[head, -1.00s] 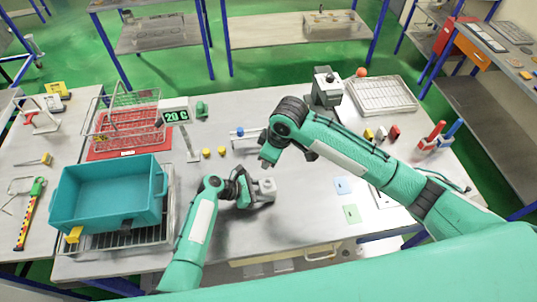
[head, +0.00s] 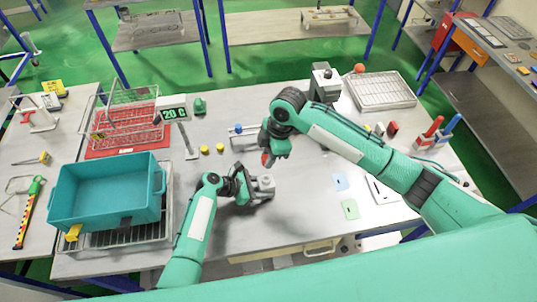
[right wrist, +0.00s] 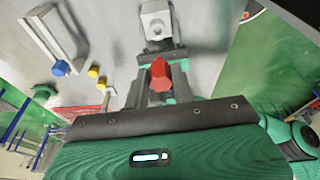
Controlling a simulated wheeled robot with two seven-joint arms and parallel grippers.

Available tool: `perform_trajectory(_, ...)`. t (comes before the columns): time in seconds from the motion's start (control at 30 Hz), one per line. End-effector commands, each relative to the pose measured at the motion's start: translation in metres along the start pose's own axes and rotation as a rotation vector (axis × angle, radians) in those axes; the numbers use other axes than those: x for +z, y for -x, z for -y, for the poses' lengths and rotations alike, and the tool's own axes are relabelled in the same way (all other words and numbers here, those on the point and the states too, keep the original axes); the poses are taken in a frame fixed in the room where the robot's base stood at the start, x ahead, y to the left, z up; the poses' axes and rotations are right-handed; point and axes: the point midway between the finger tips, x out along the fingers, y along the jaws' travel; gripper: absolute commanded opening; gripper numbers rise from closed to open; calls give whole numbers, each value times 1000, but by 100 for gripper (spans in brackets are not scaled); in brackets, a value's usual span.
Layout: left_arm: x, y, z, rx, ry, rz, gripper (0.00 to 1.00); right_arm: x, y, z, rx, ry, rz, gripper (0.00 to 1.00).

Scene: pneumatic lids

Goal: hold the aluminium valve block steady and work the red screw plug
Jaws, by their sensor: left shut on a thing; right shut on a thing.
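The aluminium valve block (head: 265,184) is a small light grey block with a round opening on top. It stands over the middle of the table and also shows at the top of the right wrist view (right wrist: 157,20). My left gripper (head: 252,188) is shut on it from the left. The red screw plug (right wrist: 160,75) has a hexagonal head and is held between the fingers of my right gripper (right wrist: 159,88). In the head view the plug (head: 267,160) appears beyond the block and apart from it. The plug's lower end is hidden.
A teal bin (head: 108,198) stands on a rack at the left, with a red wire basket (head: 125,128) behind it. Two yellow caps (head: 204,149) and a blue-ended bar (head: 238,131) lie left of my right gripper. The table is clear in front of the block.

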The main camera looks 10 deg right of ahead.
Motion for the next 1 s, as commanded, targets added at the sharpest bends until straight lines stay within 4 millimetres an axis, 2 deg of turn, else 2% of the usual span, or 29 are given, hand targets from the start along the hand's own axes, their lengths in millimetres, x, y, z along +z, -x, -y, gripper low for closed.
perform_trajectory(0.03,-6,-1,4,-7,6,-8,27,0,-1,0,0,0,0,0)
perform_trajectory(0.7,-6,-1,4,-7,6,-8,27,13,-50,0,-1,-3,-1,0)
perform_trajectory(1.0,-6,-1,4,-7,6,-8,27,15,-57,0,1,-1,0,0)
